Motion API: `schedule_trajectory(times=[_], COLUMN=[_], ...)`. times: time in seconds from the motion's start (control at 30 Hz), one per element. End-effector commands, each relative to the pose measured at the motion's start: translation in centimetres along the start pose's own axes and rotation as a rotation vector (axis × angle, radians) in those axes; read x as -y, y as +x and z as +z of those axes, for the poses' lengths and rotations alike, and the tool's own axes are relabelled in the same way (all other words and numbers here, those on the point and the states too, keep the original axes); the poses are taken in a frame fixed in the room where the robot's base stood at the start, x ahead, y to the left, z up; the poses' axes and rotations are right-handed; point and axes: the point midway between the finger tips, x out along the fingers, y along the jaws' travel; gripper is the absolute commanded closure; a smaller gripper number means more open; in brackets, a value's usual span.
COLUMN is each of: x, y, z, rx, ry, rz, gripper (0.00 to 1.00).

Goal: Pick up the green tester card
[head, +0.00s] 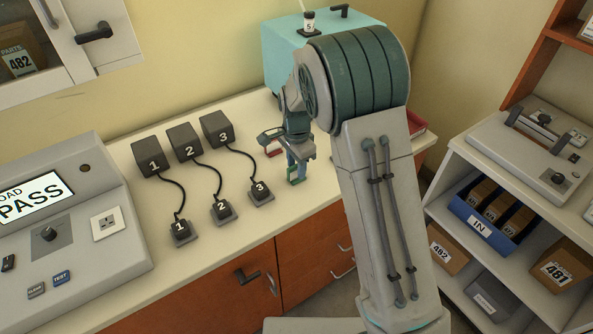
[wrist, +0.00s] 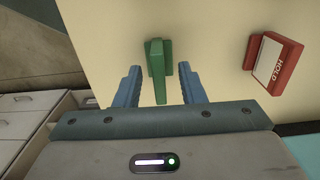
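The green tester card (wrist: 157,68) stands on the pale counter in the wrist view, seen from above, with a thin upright part and a wider base. My open gripper (wrist: 160,80) has one blue finger on each side of it. A gap shows between the card and each finger, so it is not gripped. In the head view my gripper hangs low over the counter's front edge, and a small patch of green (head: 294,181) shows at its fingers. My arm and gripper hide much of that spot.
The teal box (head: 283,45) stands behind my arm. Numbered black blocks (head: 188,142) with cables and plugs sit left of my gripper. The counter's front edge is close by.

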Motion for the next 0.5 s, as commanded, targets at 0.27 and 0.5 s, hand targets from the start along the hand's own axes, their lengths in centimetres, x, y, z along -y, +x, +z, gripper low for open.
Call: schedule_trajectory(times=[0.27, 0.5], x=[0.02, 0.01], y=[0.96, 0.94], z=[-0.02, -0.03], rx=[-0.001, -0.001], ry=[0.000, 0.000], rz=[-0.002, -0.002], gripper=[0.64, 1.00])
